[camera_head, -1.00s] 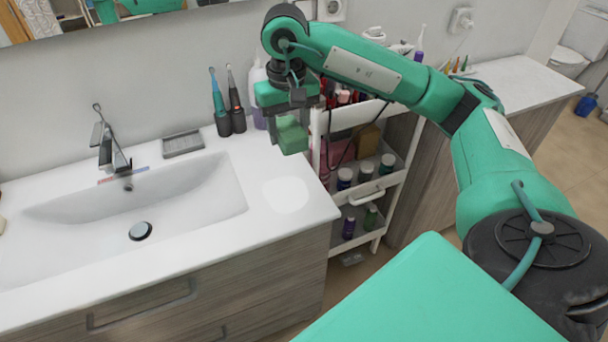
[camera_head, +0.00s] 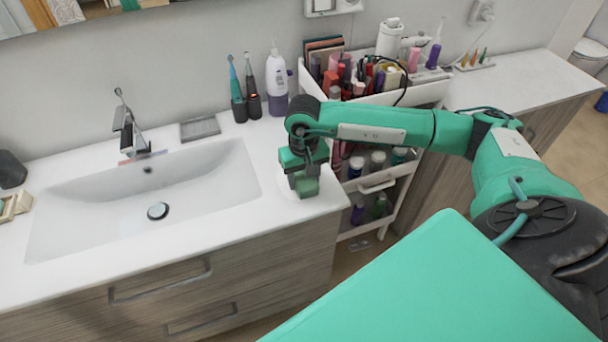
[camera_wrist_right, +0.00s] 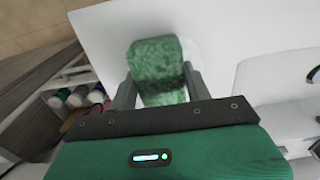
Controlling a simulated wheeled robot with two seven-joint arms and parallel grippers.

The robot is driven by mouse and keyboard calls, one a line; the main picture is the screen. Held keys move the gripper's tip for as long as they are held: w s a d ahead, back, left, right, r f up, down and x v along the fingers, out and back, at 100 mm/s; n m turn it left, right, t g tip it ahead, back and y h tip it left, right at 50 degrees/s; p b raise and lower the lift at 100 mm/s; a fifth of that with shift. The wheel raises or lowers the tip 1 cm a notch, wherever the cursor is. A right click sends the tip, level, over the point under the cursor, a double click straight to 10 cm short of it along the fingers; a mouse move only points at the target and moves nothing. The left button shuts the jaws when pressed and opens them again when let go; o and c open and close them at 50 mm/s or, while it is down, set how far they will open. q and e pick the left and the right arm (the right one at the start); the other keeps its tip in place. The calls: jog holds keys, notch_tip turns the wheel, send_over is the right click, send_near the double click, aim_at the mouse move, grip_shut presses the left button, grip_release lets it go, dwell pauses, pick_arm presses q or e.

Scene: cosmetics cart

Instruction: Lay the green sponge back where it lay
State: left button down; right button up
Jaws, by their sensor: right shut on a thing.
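The green sponge (camera_head: 307,187) is held between the fingers of my right gripper (camera_head: 304,182), low over the right end of the white counter beside the sink. It also shows in the right wrist view (camera_wrist_right: 157,68), between the two grey fingers (camera_wrist_right: 158,85). A white round patch (camera_head: 285,186) on the counter shows partly behind the gripper. I cannot tell whether the sponge touches the counter. My left gripper is not in view.
The sink basin (camera_head: 150,200) lies to the left. Two electric toothbrushes (camera_head: 245,95) and a white pump bottle (camera_head: 277,85) stand behind the gripper. A white cart (camera_head: 425,93) full of cosmetics stands right of the counter. The counter's front edge is close to the gripper.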

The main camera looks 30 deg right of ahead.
aim_at(304, 176)
jog(key=shift+f, duration=0.25)
jog(key=shift+f+b, duration=0.2)
jog(key=shift+b, duration=0.15)
jog(key=o, duration=0.9)
jog(key=shift+r, duration=0.1)
jog(key=shift+r+p, duration=0.2)
jog(key=shift+p, duration=0.15)
jog(key=shift+w+r+b, duration=0.1)
jog(key=shift+r+b, duration=0.2)
jog(key=shift+r, duration=0.05)
notch_tip(304, 176, up, 10)
jog(key=b, duration=0.2)
jog(key=shift+f+b, duration=0.1)
jog(key=shift+b, duration=0.25)
jog(key=shift+r, duration=0.75)
